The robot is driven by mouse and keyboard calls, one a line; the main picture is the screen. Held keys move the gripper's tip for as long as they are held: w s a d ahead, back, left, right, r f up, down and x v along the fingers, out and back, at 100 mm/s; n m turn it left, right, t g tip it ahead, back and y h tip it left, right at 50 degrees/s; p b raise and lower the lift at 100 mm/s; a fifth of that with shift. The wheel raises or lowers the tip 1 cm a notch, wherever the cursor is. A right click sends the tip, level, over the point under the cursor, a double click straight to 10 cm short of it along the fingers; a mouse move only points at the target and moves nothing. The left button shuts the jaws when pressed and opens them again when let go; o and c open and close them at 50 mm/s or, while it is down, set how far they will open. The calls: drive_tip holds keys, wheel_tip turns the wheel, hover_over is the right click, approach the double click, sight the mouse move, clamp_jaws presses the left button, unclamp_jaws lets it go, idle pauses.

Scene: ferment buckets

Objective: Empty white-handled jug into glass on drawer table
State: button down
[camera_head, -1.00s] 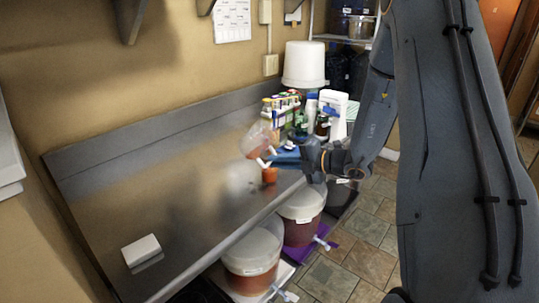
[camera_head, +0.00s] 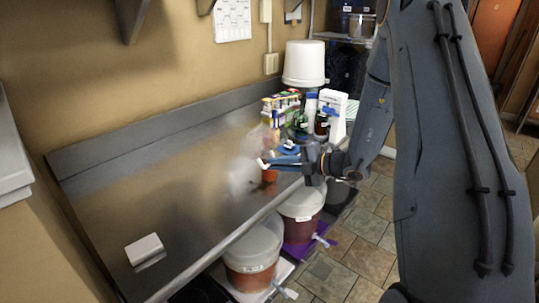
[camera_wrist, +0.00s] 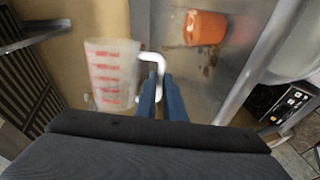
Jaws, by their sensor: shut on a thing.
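My gripper (camera_head: 284,163) is shut on the white handle (camera_wrist: 152,62) of a clear jug. The jug (camera_wrist: 112,75) has red markings and looks mostly clear inside in the wrist view. In the head view the jug (camera_head: 265,141) is held above the metal table, faint and apparently tilted. The glass (camera_head: 269,176) with orange-red contents stands on the table just below the jug. It also shows in the wrist view (camera_wrist: 205,28), up and right of my fingers (camera_wrist: 161,95). Dark brown spots (camera_wrist: 210,66) lie on the table beside the glass.
Bottles and boxes (camera_head: 290,106) and a white bucket (camera_head: 304,64) crowd the table's far end. A white block (camera_head: 144,249) lies at the near left. Lidded ferment buckets (camera_head: 253,258) stand below the front edge. The table's left middle is clear.

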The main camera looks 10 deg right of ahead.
drive_tip(key=n+t+h+b, duration=0.1)
drive_tip(key=n+b, duration=0.1)
drive_tip(key=b, duration=0.3)
drive_tip(key=shift+w+d, duration=0.15)
drive_tip(key=shift+w, duration=0.05)
drive_tip(key=shift+f+n+b, duration=0.15)
drive_tip(key=shift+n+b, duration=0.25)
